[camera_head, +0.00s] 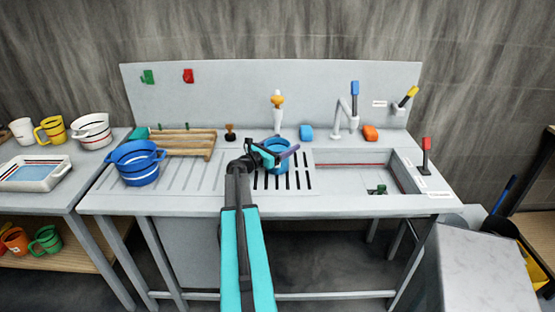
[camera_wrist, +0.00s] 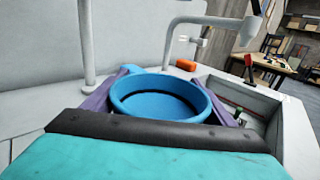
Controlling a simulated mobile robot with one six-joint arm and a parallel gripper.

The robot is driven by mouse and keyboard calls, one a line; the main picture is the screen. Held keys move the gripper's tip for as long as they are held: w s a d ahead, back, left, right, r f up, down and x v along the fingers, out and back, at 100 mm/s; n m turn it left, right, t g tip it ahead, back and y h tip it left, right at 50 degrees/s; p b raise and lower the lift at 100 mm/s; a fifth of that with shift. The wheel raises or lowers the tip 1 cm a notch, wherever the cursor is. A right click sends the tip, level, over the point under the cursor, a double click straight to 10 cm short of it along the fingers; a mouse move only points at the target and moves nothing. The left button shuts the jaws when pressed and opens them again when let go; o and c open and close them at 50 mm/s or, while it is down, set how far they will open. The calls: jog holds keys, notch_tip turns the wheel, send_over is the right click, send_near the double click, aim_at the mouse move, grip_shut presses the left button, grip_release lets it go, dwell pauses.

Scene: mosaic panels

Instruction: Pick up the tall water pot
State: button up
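A round blue pot (camera_head: 277,167) stands on the slotted drain grate in the middle of the sink counter. I take it to be the tall water pot. In the wrist view its open rim (camera_wrist: 160,97) is large and central, and its lower part is hidden behind my gripper's body. My gripper (camera_head: 275,153) is at the pot, with its purple fingers spread, one on each side of it (camera_wrist: 168,80). The fingers are close to the pot's sides; I cannot tell whether they touch.
A wider blue pot (camera_head: 138,163) with handles stands at the counter's left. A wooden rack (camera_head: 183,143), a white faucet (camera_head: 345,120) and a white post with an orange top (camera_head: 277,105) stand behind. The sink basin (camera_head: 365,172) is to the right.

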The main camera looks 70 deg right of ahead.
jog(key=c, duration=1)
jog(key=shift+r, duration=0.15)
jog(key=shift+r+b, duration=0.4)
jog(key=shift+r, duration=0.3)
jog(key=a+r+b, duration=0.1)
jog(key=a, duration=0.4)
jog(key=w+a+r+b, duration=0.1)
jog(key=a, duration=0.4)
jog(key=a+r+b, duration=0.1)
jog(key=a+b, duration=0.1)
jog(key=a, duration=0.4)
jog(key=shift+w+r, duration=0.2)
jog(key=shift+w, duration=0.15)
